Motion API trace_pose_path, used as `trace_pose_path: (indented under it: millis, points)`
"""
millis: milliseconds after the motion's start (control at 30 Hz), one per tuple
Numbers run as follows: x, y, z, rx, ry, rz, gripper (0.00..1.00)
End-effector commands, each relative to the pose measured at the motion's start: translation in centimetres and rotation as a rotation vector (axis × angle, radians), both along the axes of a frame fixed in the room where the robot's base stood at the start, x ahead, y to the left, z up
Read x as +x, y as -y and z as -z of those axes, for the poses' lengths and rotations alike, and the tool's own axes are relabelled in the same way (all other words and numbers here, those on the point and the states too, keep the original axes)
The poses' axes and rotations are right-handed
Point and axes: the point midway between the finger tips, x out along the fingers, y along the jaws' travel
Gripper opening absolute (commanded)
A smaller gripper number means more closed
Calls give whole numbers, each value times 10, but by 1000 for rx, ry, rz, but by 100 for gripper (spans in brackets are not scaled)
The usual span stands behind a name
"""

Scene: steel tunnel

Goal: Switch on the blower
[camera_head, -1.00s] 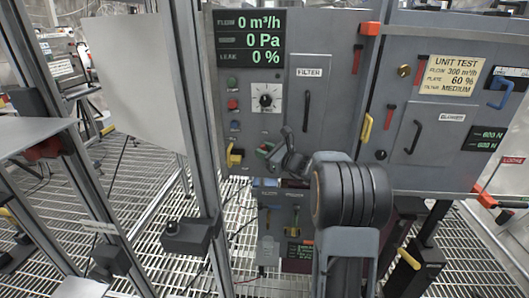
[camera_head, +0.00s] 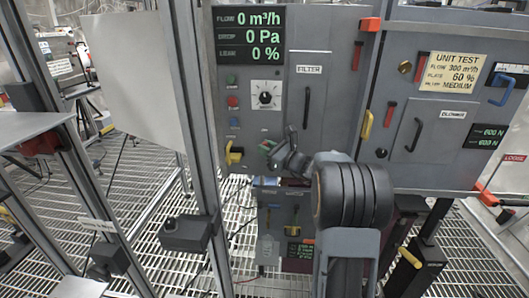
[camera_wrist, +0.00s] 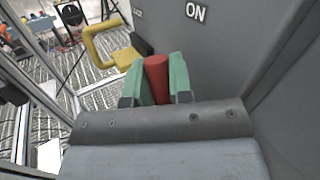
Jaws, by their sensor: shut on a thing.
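The grey cabinet (camera_head: 330,70) faces me, with a display (camera_head: 249,36) reading 0 m³/h, 0 Pa and 0 %. My gripper (camera_head: 268,147) is at the lower part of its front panel, right of a yellow handle (camera_head: 235,154). In the wrist view, the green fingertips of my gripper (camera_wrist: 159,80) are shut on a red handle (camera_wrist: 156,78), held between them. An ON label (camera_wrist: 196,12) is on the grey panel above and right of it. The base of the red handle is hidden by my gripper.
Green (camera_head: 231,79), red and blue buttons and a round dial (camera_head: 265,96) sit above my gripper. The yellow handle also shows close left in the wrist view (camera_wrist: 110,50). A metal frame post (camera_head: 197,120) stands left of the cabinet.

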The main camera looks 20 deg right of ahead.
Motion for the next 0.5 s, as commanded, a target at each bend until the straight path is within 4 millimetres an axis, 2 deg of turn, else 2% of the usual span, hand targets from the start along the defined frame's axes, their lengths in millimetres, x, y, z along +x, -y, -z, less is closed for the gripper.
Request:
trace_pose_path:
  millis: [33, 167, 433, 467, 500]
  points:
    - [-2, 3, 6, 35, 20, 0, 0]
    - [-4, 8, 1, 97, 56, 1, 0]
    - [-5, 8, -1, 106, 58, 1, 0]
    - [-5, 9, -1, 106, 58, 1, 22]
    - [-5, 9, -1, 106, 58, 1, 26]
